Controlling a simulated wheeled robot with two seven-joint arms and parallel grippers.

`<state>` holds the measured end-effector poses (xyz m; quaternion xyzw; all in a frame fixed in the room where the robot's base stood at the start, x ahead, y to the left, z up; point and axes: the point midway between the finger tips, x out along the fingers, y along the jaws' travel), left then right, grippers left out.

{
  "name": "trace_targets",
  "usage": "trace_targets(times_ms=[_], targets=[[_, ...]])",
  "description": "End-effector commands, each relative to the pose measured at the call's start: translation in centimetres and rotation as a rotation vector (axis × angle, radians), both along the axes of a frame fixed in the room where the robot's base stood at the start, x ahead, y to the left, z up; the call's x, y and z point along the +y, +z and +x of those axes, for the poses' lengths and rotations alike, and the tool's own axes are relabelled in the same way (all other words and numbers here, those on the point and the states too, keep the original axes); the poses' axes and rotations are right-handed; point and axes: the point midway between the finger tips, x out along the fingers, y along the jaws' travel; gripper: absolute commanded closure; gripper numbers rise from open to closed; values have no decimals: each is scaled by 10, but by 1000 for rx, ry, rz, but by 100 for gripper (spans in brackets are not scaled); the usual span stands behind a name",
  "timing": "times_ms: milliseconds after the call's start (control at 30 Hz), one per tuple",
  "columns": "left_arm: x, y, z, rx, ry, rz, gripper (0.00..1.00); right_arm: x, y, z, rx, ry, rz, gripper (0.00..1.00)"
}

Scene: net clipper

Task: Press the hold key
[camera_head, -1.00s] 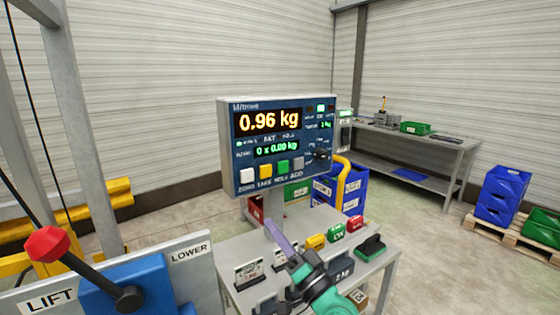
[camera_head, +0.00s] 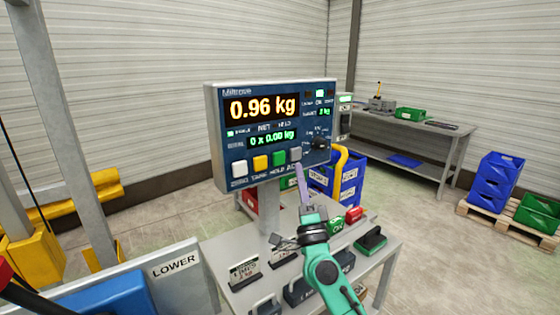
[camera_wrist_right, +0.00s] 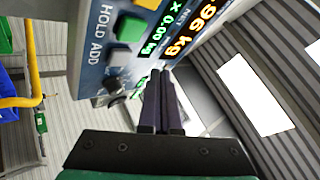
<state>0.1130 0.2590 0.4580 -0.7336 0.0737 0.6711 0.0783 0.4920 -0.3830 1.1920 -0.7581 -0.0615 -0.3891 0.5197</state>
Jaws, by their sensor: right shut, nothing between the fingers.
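The scale's display panel (camera_head: 270,130) reads 0.96 kg and has a row of white, yellow, green and grey keys along its lower edge. The green key (camera_head: 280,159) sits above the word HOLD; it also shows in the right wrist view (camera_wrist_right: 130,28). The grey ADD key (camera_head: 295,154) is to its right. My right gripper (camera_head: 299,168) is shut and empty, with purple fingers pointing up just below the grey key in the head view. In the right wrist view its fingertips (camera_wrist_right: 160,73) lie to the right of the keys; contact cannot be told. My left gripper is not in view.
Below the panel, a grey table (camera_head: 225,255) holds weights, small signs and coloured boxes. A lever panel marked LOWER (camera_head: 177,265) stands at the front left. Blue crates (camera_head: 350,180) and a yellow rail (camera_head: 341,165) are behind. A workbench (camera_head: 450,130) stands at the back right.

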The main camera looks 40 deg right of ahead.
Motion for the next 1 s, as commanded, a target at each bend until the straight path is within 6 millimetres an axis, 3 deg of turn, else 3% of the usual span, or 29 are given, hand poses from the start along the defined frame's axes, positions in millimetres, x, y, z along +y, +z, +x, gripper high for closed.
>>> trace_targets(times_ms=[200, 400, 1000], targets=[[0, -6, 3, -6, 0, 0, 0, -1, -1, 32, -1, 1, 2, 100], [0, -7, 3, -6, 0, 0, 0, -1, -1, 49, 1, 1, 0, 100], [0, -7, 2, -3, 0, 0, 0, -1, 0, 51, 1, 1, 0, 100]])
